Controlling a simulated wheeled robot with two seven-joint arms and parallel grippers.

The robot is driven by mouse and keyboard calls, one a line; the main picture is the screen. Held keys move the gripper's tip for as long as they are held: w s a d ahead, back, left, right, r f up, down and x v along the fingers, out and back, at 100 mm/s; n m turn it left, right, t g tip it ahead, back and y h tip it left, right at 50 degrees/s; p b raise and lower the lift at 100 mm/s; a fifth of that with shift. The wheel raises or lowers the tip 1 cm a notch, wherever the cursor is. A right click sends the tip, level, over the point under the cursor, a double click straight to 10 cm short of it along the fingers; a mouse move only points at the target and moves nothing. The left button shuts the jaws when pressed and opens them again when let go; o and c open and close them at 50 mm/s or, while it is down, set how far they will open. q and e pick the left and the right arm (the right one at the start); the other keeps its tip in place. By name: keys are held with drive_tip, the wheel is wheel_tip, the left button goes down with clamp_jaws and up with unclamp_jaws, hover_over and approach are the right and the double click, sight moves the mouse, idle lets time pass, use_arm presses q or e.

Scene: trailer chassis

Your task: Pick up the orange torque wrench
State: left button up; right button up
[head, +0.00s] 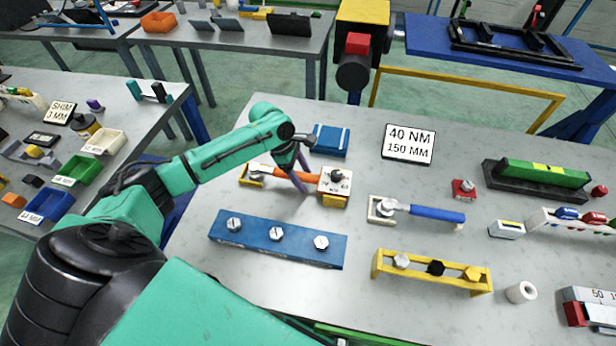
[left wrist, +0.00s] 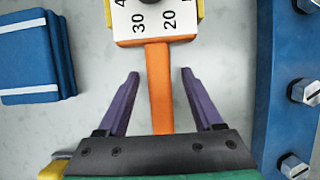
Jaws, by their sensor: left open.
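The orange torque wrench (head: 272,173) lies across the table in the head view, with a yellow support at its left end and a white scale block (head: 336,181) at its right end. My left gripper (head: 301,187) is above its orange handle, pointing down. In the left wrist view the orange handle (left wrist: 159,85) runs between the two purple fingers of my open left gripper (left wrist: 157,75), with a gap on both sides. The white scale with 30 and 20 (left wrist: 155,20) is ahead of the fingertips. My right gripper is not in view.
A blue box (head: 331,141) stands just behind the wrench. A blue bar with several bolts (head: 277,239) lies in front of it. A blue-handled wrench (head: 425,212), a yellow bolt rack (head: 432,272) and a 40 NM sign (head: 408,144) are to the right.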

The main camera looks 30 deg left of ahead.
use_arm(q)
drive_tip(key=shift+f, duration=0.1)
idle(0.3)
clamp_jaws()
